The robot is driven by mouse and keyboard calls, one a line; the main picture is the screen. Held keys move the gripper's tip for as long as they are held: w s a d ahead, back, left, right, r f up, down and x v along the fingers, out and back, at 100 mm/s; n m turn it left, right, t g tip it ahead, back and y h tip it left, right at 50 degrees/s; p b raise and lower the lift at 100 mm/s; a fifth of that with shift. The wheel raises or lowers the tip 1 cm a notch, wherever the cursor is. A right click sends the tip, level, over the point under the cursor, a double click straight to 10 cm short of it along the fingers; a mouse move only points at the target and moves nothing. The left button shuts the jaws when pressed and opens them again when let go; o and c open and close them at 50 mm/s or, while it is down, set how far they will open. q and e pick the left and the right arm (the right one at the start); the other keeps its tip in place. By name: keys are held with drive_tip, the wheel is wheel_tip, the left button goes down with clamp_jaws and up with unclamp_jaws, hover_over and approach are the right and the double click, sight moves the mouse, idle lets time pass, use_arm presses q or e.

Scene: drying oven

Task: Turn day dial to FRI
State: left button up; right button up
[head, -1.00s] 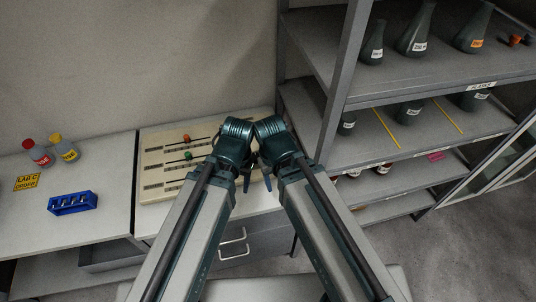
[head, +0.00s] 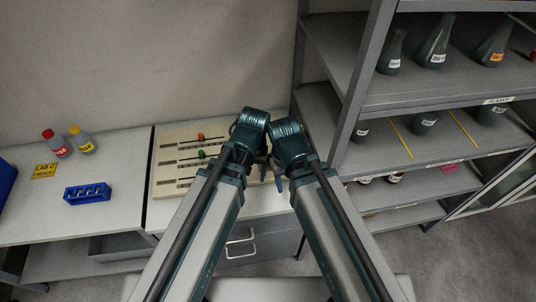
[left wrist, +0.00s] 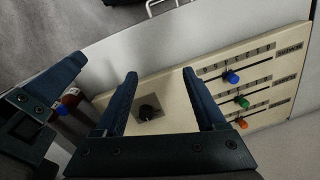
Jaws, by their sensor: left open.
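A beige panel (head: 166,183) lies on the bench, partly hidden by my left arm in the head view. In the left wrist view the panel (left wrist: 180,132) carries a black round knob (left wrist: 148,113) on a dark square plate; I cannot read any day marking or its setting. My left gripper (left wrist: 160,73) is open and empty, and the knob appears between its fingers, apart from them as far as I can tell. In the head view the knob is hidden behind my arms. My right gripper (head: 277,180) is close beside the left one; its jaw opening is unclear.
The panel has sliders with blue (left wrist: 232,77), green (left wrist: 242,102) and orange (left wrist: 240,122) handles. Left on the bench are two bottles (head: 57,146), a yellow sign (head: 45,171) and a blue rack (head: 88,193). A metal shelf (head: 345,95) with flasks stands close on the right.

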use_arm(q)
drive_tip(key=w+d+r+n+p, duration=0.1)
drive_tip(key=w+d+r+n, duration=0.1)
drive_tip(key=w+n, duration=0.4)
drive_tip(key=w+d+r+n+h+p, duration=0.1)
drive_tip(key=w+d+r+n+p, duration=0.1)
drive_tip(key=w+n, duration=0.4)
drive_tip(key=shift+w+d+r+p, duration=0.2)
drive_tip(key=shift+w+d+p, duration=0.1)
drive_tip(key=shift+w+d, duration=0.4)
use_arm(e)
wheel_tip(320, 180, up, 4)
drive_tip(key=shift+r, duration=0.25)
use_arm(q)
drive_tip(key=shift+w+a, duration=0.1)
drive_tip(key=shift+a, duration=0.05)
use_arm(e)
drive_tip(key=shift+f, duration=0.1)
use_arm(q)
wheel_tip(320, 180, down, 14)
drive_tip(key=b, duration=1.4)
drive_tip(key=shift+r, duration=0.1)
use_arm(e)
wheel_tip(320, 180, down, 14)
drive_tip(key=shift+r, duration=0.15)
use_arm(q)
clamp_jaws()
